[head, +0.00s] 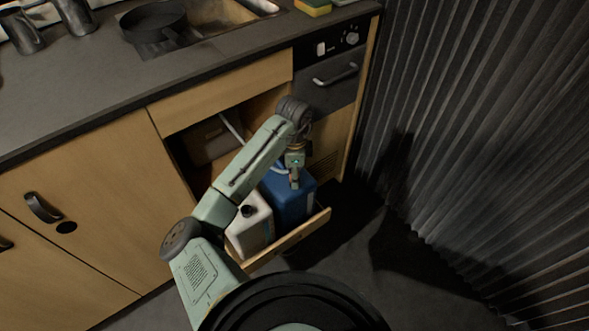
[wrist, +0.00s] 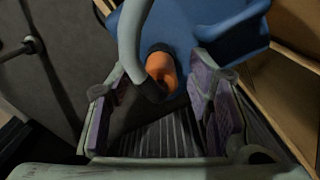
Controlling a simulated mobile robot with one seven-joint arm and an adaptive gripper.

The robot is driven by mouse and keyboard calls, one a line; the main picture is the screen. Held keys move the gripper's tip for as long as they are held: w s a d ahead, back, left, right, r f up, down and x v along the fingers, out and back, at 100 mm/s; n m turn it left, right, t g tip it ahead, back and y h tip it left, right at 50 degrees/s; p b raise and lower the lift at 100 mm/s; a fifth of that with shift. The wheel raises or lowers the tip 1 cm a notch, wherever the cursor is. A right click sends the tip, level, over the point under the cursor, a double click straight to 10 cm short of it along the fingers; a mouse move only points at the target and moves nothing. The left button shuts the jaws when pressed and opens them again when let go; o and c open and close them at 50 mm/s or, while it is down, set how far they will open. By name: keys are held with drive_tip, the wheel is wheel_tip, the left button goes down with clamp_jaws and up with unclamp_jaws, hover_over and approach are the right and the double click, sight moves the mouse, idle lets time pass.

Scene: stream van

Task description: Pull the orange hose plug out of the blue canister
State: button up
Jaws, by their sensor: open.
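The blue canister (head: 290,208) stands in the pulled-out drawer, and its top fills the upper part of the wrist view (wrist: 205,25). The orange hose plug (wrist: 163,66) sits at the canister's top in the wrist view, with a grey hose (wrist: 130,38) curving up from it. My gripper (head: 296,184) points down over the blue canister. In the wrist view my gripper (wrist: 155,98) is open, with a finger on each side and the plug seen between them, with visible gaps on both sides. The plug is hidden in the head view.
A white canister (head: 251,228) with a dark cap stands left of the blue one. The drawer's front board (head: 290,240) borders them. The counter (head: 80,100) overhangs the cabinet behind. A dark pleated curtain (head: 470,130) hangs at the right. The floor in front is clear.

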drive_tip(key=shift+c, duration=0.4)
clamp_jaws()
idle(0.5)
